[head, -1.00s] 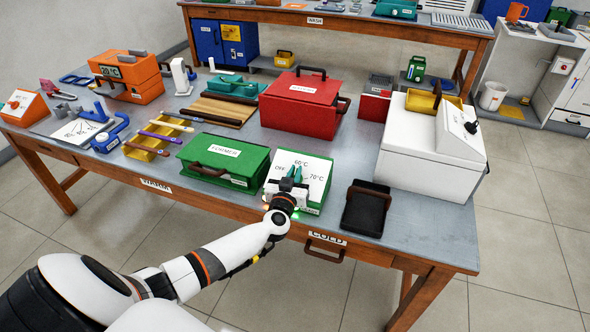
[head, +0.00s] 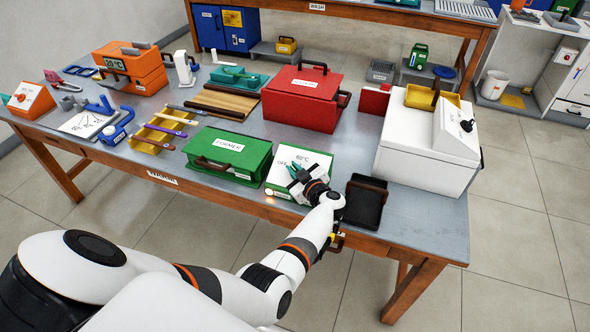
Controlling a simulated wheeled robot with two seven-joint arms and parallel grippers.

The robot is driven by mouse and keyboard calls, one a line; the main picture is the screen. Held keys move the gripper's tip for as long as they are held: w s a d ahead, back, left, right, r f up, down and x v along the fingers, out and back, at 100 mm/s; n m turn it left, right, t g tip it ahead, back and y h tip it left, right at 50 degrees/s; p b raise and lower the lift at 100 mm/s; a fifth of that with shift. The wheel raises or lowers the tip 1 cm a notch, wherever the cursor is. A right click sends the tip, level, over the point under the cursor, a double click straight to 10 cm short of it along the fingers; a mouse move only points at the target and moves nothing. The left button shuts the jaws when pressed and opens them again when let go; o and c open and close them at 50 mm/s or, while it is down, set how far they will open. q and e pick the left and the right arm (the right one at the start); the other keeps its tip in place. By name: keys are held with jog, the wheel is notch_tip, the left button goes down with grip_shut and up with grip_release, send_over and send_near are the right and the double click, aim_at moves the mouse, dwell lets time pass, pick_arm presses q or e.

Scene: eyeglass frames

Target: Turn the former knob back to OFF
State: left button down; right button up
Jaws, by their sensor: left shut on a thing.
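The former's control panel (head: 308,158) is a white sloped face on a green box, marked OFF at its left and 60°C at its top. The 70°C mark is covered by my gripper. My left gripper (head: 295,171) has teal fingertips and is over the middle of the panel, shut on the knob. Its fingers point up and left, toward the OFF side. The knob itself is hidden by the fingers, so its exact pointer position cannot be read. The green box labelled FORMER (head: 228,156) is closed, just left of the panel. My right gripper is out of view.
A black tray (head: 365,205) with a brown handle is close to the right of my wrist. A red box (head: 303,97) stands behind, and a white unit (head: 420,145) with a black knob stands right. Bare tabletop (head: 425,215) shows at the front right.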

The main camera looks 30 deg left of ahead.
pick_arm(q)
jog(key=shift+d+f+n+g+b, duration=0.15)
jog(key=shift+n+g+b, duration=0.15)
jog(key=shift+n+g, duration=0.4)
jog(key=shift+a+f+n+g+b, duration=0.1)
jog(key=shift+n+g+b, duration=0.2)
jog(key=shift+n+g, duration=0.35)
jog(key=shift+s+g, duration=0.1)
jog(key=shift+g, duration=0.25)
jog(key=c, duration=1.5)
grip_release()
jog(key=shift+r, duration=0.1)
jog(key=shift+o, duration=0.2)
jog(key=shift+r, duration=0.1)
